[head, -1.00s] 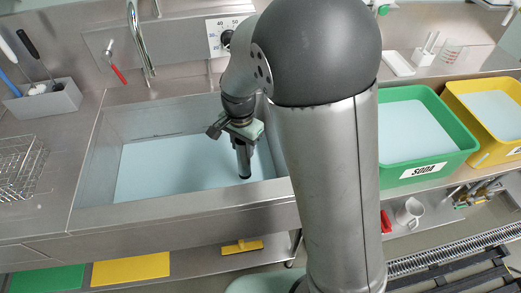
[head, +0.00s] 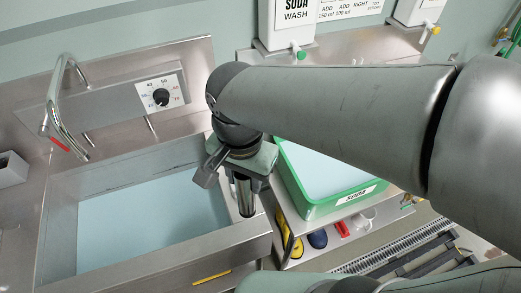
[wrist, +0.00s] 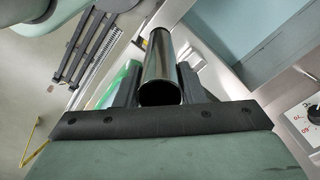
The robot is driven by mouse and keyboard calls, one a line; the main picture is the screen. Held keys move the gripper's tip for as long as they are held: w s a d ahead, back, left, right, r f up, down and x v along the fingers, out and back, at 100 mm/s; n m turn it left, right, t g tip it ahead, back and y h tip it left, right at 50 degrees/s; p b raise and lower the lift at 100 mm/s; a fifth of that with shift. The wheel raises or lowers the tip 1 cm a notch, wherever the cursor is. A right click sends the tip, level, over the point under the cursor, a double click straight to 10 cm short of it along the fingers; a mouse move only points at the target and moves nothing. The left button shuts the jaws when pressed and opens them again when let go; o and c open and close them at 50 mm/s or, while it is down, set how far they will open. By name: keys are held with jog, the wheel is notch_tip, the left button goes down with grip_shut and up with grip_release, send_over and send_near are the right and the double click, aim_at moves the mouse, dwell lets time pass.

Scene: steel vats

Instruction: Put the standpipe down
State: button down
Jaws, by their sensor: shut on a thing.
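The standpipe (head: 244,195) is a shiny steel tube hanging below my gripper (head: 243,180) in the head view. In the wrist view the standpipe (wrist: 160,67) sits between the two dark fingers of my gripper (wrist: 158,88), which are shut on it. Its open near end faces the wrist camera. In the head view it hangs upright near the right wall of the steel sink (head: 60,240), which holds pale blue liquid. I cannot tell whether its lower end is over the sink's rim or inside the basin.
A green tub (head: 309,212) marked SODA stands right of the sink. A curved tap (head: 57,105) and a dial (head: 160,97) are at the sink's back. A SODA WASH container (head: 286,22) stands behind. Coloured items lie on a shelf below the green tub.

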jog(key=w+a+f+b, duration=0.4)
jog(key=w+f+b, duration=0.3)
jog(key=w+f, duration=0.6)
jog(key=c, duration=0.9)
grip_release()
jog(key=shift+f, duration=0.1)
jog(key=shift+c, duration=0.2)
